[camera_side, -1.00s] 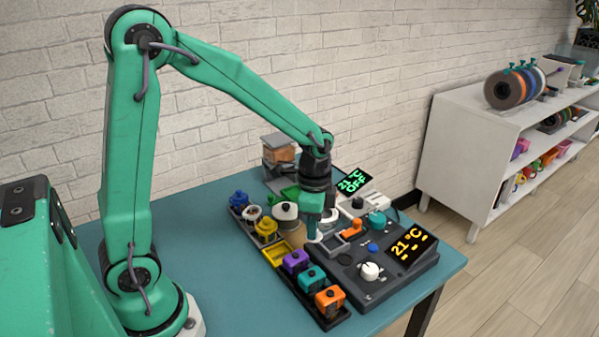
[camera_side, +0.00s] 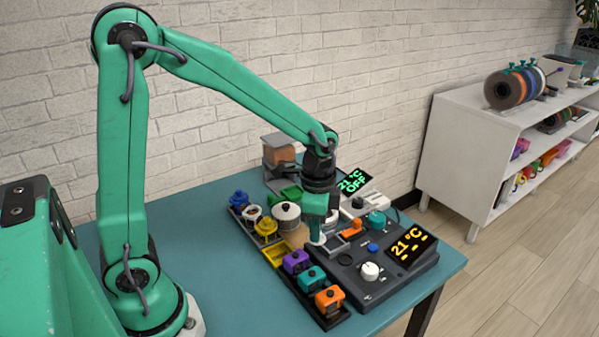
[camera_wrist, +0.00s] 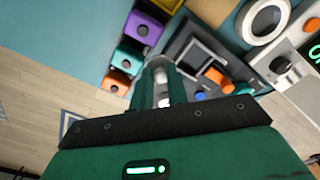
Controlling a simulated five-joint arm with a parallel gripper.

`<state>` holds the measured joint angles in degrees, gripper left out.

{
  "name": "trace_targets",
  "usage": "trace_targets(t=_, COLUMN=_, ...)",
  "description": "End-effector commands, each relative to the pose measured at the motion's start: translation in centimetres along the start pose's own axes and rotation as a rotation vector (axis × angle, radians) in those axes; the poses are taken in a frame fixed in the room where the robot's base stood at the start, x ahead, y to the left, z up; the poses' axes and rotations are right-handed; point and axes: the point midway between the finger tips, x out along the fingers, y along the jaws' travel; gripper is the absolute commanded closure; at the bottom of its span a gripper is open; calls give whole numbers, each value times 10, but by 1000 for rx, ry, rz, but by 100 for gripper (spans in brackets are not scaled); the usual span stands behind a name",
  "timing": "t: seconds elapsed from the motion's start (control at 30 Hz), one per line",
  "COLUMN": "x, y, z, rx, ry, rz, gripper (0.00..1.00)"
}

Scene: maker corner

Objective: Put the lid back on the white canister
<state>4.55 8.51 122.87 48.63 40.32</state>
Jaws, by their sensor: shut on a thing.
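The white canister (camera_side: 252,212) stands in the dark rack between a blue canister and a yellow one. Its top is open and shows dark reddish contents. My gripper (camera_side: 317,238) is shut on a small white thing (camera_side: 317,242), which looks like the lid, low over the left edge of the dark control panel. It is to the right of and nearer than the white canister. In the wrist view my gripper (camera_wrist: 163,95) has pale white material (camera_wrist: 162,78) between its fingers. The lid's full shape is hidden by the fingers.
The rack also holds blue (camera_side: 239,199), yellow (camera_side: 266,229), purple (camera_side: 296,261), teal (camera_side: 312,277) and orange (camera_side: 329,299) canisters. A pale pot with a black knob (camera_side: 287,217) stands beside it. The panel (camera_side: 350,285) carries a white knob (camera_side: 370,271).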

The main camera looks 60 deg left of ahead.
Motion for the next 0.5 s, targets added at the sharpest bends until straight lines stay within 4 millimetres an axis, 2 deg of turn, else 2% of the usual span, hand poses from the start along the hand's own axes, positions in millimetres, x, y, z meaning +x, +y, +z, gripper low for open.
trace_targets(t=0.27, x=-1, y=-17, z=13, rx=-60, ry=0, rz=0, gripper=100)
trace_targets(t=0.5, x=-4, y=-50, z=44, rx=-187, ry=0, rz=0, gripper=100)
